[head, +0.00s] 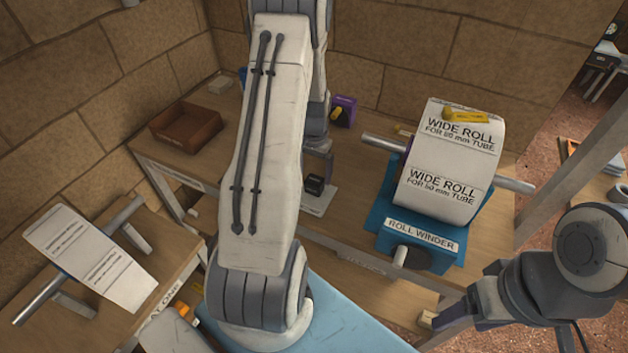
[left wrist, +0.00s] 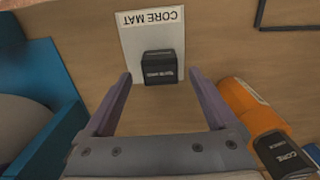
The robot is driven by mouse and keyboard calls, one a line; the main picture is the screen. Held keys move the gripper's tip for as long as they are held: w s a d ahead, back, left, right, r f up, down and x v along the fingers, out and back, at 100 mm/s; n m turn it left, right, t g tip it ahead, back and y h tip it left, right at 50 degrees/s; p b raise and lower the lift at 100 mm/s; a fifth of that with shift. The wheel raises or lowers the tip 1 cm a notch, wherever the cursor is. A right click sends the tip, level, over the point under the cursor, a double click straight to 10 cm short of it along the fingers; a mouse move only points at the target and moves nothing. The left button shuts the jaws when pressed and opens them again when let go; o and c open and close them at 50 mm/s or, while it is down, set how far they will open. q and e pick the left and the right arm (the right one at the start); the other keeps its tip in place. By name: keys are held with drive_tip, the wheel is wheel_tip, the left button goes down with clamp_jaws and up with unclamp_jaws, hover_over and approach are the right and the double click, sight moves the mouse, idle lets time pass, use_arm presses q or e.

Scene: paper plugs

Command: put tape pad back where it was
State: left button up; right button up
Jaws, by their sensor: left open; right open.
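A small black block (left wrist: 160,67) with a light label, too small to read, rests on the lower part of the white sheet marked CORE MAT (left wrist: 152,32); I cannot tell for certain that it is the tape pad. In the head view the block (head: 314,184) sits on the same mat (head: 322,204), partly behind my left arm. My left gripper (left wrist: 160,78) is open, its purple fingers on either side of the block with gaps showing. In the head view that gripper (head: 318,163) is mostly hidden. My right gripper (head: 440,325) is low at the right, away from the block.
The blue roll winder (head: 385,220) with a wide paper roll (head: 450,165) stands right of the mat. An orange cylinder (left wrist: 252,103) and a black CORE-marked piece (left wrist: 284,152) are beside my left gripper. A brown tray (head: 187,125) is at back left; a paper strip (head: 92,258) lies on the left stand.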

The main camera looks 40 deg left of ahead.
sight(314, 181)
use_arm(q)
wheel_tip(314, 181, up, 8)
drive_tip(key=shift+r+b, duration=0.25)
drive_tip(key=shift+b, duration=0.15)
drive_tip(key=s+d+r+m, duration=0.2)
drive_tip(key=d+r, duration=0.2)
drive_tip(key=d, duration=0.7)
drive_tip(key=s+d+r+m, duration=0.2)
drive_tip(key=d+r+m, duration=0.1)
drive_tip(key=d, duration=0.9)
drive_tip(key=s+d+r+m, duration=0.1)
drive_tip(key=s+d+m, duration=0.1)
drive_tip(key=s+d, duration=0.3)
drive_tip(key=s+d+r+m+h, duration=0.1)
drive_tip(key=s+d, duration=0.5)
drive_tip(key=s, duration=0.6)
drive_tip(key=shift+r+m, duration=0.3)
drive_tip(key=shift+m, duration=0.6)
